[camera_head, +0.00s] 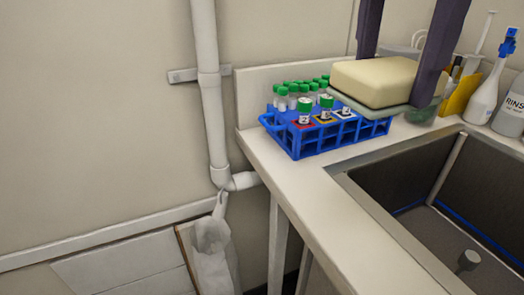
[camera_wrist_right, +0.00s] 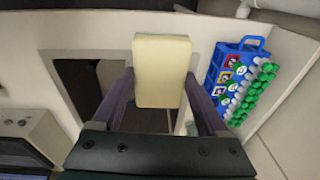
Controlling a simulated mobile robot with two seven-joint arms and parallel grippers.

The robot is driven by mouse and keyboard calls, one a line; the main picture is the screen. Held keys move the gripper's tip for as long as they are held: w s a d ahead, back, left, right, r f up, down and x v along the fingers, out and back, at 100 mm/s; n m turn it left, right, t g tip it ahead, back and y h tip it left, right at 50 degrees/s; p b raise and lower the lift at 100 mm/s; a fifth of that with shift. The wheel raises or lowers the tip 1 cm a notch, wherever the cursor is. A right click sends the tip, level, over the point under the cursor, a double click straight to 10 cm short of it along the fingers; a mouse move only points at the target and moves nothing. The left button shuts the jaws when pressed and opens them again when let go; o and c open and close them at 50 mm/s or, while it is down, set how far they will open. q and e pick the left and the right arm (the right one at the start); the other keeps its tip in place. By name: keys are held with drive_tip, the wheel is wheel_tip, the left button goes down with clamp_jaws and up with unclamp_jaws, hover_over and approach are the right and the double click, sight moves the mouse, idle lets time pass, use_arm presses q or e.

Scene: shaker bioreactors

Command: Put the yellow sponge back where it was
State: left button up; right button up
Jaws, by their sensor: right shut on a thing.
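The pale yellow sponge (camera_head: 372,82) is a thick block with a thin greenish layer along its underside. My right gripper (camera_head: 398,78) is shut on it, one dark purple finger at each side. In the head view the sponge appears in front of and above the blue tube rack; its height above the counter is hard to tell. In the right wrist view the sponge (camera_wrist_right: 162,72) sits upright in the picture between the fingertips (camera_wrist_right: 161,88). My left gripper is not in view.
A blue rack (camera_head: 316,146) with several green-capped tubes stands on the white counter (camera_head: 290,180). A metal sink (camera_head: 440,165) is at the right. White bottles (camera_head: 484,100) and a yellow object (camera_head: 461,96) stand behind it. A pipe (camera_head: 209,100) runs down the wall.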

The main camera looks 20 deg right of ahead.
wheel_tip(320, 180, down, 9)
drive_tip(key=b, duration=0.3)
approach(346, 230)
drive_tip(key=shift+d+f, duration=0.2)
drive_tip(key=shift+w+f, duration=0.15)
drive_tip(key=shift+f, duration=2.5)
drive_tip(key=shift+f+b, duration=0.1)
drive_tip(key=shift+b, duration=0.2)
drive_tip(key=o, duration=1)
drive_tip(key=shift+f, duration=0.1)
drive_tip(key=o, duration=0.3)
drive_tip(key=shift+o, duration=0.2)
